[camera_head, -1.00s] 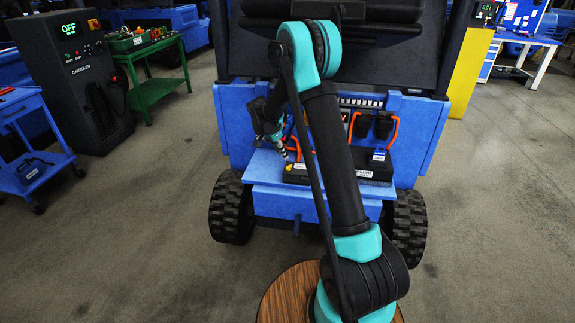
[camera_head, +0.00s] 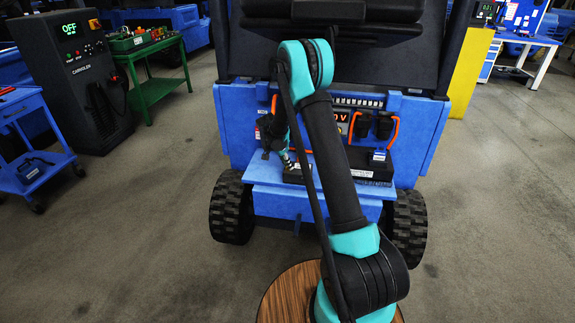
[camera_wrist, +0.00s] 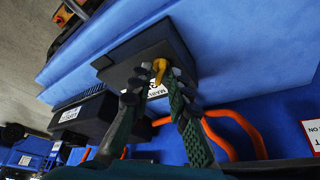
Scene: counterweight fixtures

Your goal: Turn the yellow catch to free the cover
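The yellow catch (camera_wrist: 160,70) sits at the end of a black cover (camera_wrist: 140,60) with a white label in the wrist view. My gripper (camera_wrist: 150,90) is open, its two green-padded fingers pointing at the catch. The right fingertip is right beside the catch and the left one is farther off; I cannot tell whether either touches it. In the head view, the black cover (camera_head: 360,171) lies on the blue ledge, partly behind my arm. My gripper (camera_head: 288,162) is at its left end, and the catch is hidden there.
The blue ledge (camera_head: 265,195) juts from a blue vehicle with black wheels. Orange cables (camera_wrist: 235,125) run close to the right finger in the wrist view. A second black block (camera_wrist: 85,115) with a white label is beside the cover. A charger cabinet (camera_head: 75,75) stands at left.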

